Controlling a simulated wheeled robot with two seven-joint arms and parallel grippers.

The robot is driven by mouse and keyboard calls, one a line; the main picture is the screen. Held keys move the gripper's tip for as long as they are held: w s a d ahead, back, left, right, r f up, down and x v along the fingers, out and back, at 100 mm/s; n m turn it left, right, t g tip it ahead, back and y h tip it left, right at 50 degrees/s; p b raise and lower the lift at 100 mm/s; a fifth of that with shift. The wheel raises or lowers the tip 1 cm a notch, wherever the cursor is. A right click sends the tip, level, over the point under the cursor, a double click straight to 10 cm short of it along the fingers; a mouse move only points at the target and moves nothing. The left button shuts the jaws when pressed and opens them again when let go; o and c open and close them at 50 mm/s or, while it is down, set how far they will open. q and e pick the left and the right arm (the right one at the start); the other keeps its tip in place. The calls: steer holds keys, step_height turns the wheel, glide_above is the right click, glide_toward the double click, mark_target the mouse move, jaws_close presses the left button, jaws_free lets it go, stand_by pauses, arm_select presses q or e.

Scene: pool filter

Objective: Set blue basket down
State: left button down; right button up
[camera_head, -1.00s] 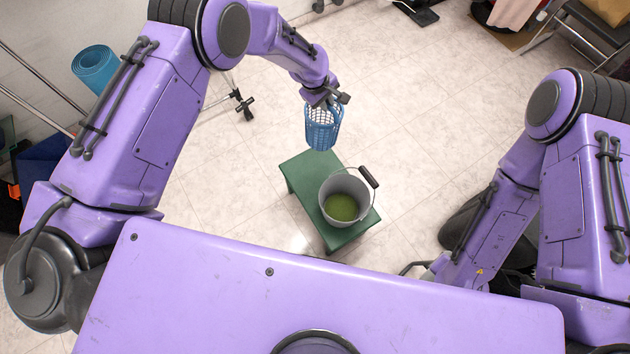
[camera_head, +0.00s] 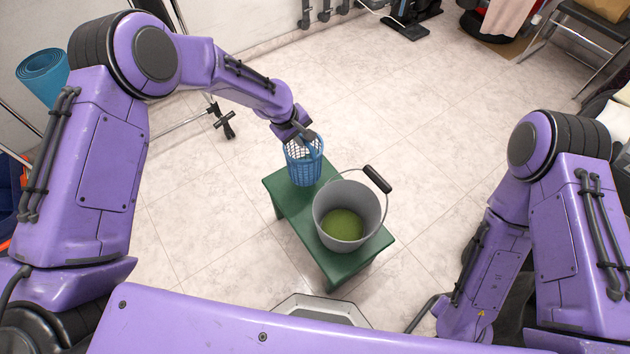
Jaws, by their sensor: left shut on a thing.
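The blue basket (camera_head: 304,165) is a small mesh basket, upright over the far left part of the green stool (camera_head: 322,259). My left gripper (camera_head: 299,137) is shut on the basket at its top rim. The basket's bottom overlaps the stool top in the picture; I cannot tell whether it touches. A grey bucket (camera_head: 331,203) with green content inside stands on the near right part of the stool, close beside the basket. My right arm is at the right, and its gripper is not visible.
The bucket's handle (camera_head: 377,179) sticks out at its upper right. A rolled blue mat (camera_head: 43,75) is at the far left. A dark stand foot (camera_head: 225,124) is on the floor behind my left arm. The tiled floor right of the stool is clear.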

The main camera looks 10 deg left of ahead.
arm_select(q)
step_height(320, 180, down, 6)
steer(key=shift+f, duration=0.2)
steer(key=c, duration=1.1)
jaws_free()
steer(key=shift+f+b, duration=0.15)
steer(key=shift+b, duration=0.15)
steer(key=p+v, duration=0.1)
steer(key=v, duration=1.1)
steer(key=shift+p, duration=0.35)
